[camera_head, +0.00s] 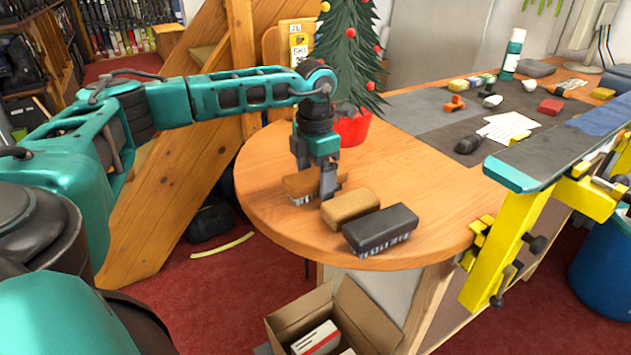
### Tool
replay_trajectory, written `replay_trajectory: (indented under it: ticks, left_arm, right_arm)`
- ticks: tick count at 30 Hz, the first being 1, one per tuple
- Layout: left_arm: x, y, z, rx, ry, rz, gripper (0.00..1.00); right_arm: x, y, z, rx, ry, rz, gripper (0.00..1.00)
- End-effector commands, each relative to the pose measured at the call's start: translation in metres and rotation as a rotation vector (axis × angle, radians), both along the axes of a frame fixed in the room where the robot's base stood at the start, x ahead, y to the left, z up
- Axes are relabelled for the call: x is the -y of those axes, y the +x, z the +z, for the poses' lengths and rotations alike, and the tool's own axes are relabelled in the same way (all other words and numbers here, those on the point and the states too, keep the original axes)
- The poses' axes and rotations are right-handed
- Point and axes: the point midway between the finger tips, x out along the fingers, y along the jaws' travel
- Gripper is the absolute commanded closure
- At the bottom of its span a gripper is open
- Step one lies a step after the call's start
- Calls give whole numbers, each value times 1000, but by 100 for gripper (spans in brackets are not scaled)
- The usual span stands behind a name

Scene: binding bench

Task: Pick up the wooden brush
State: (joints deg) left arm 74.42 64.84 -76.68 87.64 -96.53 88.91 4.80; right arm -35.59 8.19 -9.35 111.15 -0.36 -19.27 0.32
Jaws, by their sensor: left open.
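The wooden brush (298,184) is a brown block with pale bristles underneath. It lies bristles down near the left edge of the round wooden table end. My left gripper (318,180) points down at the brush from above, with its jaws open. One finger shows in front of the brush's right part; the other finger is mostly hidden, so I cannot tell whether they touch it. My right gripper is not in this view.
A tan block (350,204) and a dark brush-like block (380,231) lie close to the right. A small decorated tree in a red pot (352,129) stands behind. A yellow-clamped board (540,158) is at right; an open cardboard box (372,320) is below.

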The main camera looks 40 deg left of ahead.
Motion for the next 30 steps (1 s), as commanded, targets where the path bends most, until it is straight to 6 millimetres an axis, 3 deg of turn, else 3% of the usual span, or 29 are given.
replay_trajectory:
  ticks: [2, 20, 30]
  left_arm:
    - [0, 0, 0, 0, 0, 0, 16]
    - [0, 0, 1, 0, 0, 0, 73]
    - [0, 1, 5, 2, -1, 0, 74]
  right_arm:
    - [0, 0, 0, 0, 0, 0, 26]
    - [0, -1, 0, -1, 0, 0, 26]
    - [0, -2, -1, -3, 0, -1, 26]
